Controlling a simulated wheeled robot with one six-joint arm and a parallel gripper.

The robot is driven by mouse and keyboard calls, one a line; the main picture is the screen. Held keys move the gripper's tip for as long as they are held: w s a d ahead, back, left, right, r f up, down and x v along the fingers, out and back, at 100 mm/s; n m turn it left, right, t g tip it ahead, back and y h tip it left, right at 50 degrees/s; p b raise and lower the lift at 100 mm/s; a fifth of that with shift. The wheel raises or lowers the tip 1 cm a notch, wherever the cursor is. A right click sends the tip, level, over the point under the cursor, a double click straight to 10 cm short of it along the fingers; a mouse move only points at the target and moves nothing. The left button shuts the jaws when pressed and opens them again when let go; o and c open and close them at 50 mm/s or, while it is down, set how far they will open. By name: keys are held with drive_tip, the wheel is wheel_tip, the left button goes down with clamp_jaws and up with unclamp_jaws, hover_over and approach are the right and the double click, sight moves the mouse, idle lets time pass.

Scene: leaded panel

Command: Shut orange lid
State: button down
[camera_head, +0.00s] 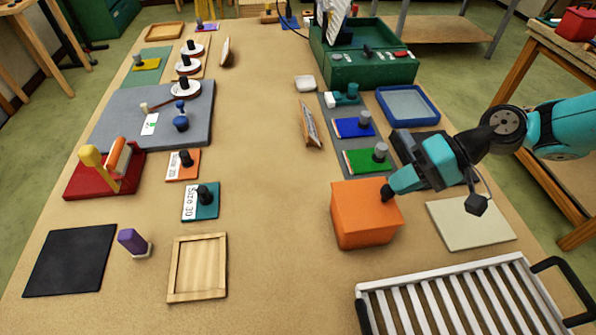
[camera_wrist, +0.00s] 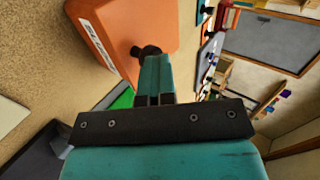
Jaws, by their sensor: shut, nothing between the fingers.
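The orange box (camera_head: 362,225) stands on the table right of centre. Its orange top (camera_head: 358,193) looks flat and level in the head view, and I see no open gap; the edge near my gripper is partly hidden. In the wrist view the orange box (camera_wrist: 120,30) fills the upper left and bears a white strip with dark lettering. My gripper (camera_head: 390,192) is shut and empty at the right side of the box's top. A dark round knob (camera_wrist: 145,50) is right at the fingertips; I cannot tell if they touch.
A white slatted rack (camera_head: 460,300) lies in front of the box. A cream board (camera_head: 470,222) lies to its right, and a green panel (camera_head: 367,162) with a grey knob lies behind it. The table left of the box is clear up to a wooden frame (camera_head: 172,268).

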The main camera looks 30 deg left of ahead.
drive_tip(key=shift+d+f, duration=0.15)
drive_tip(key=shift+f, duration=0.1)
drive_tip(key=v, duration=1.2)
drive_tip(key=s+d+r+t+h, duration=0.1)
drive_tip(key=s+r+t, duration=0.1)
drive_tip(key=s+r, duration=0.35)
drive_tip(key=s+d+r+t+h, duration=0.1)
drive_tip(key=s+d+r+t, duration=0.1)
drive_tip(key=s+d, duration=0.3)
drive_tip(key=s+d+r+m+t+h, duration=0.1)
drive_tip(key=s+d, duration=0.5)
drive_tip(key=s, duration=0.6)
drive_tip(key=shift+r+m+t+h+b, duration=0.3)
drive_tip(key=shift+r+t+h, duration=0.1)
drive_tip(key=shift+r+t, duration=0.45)
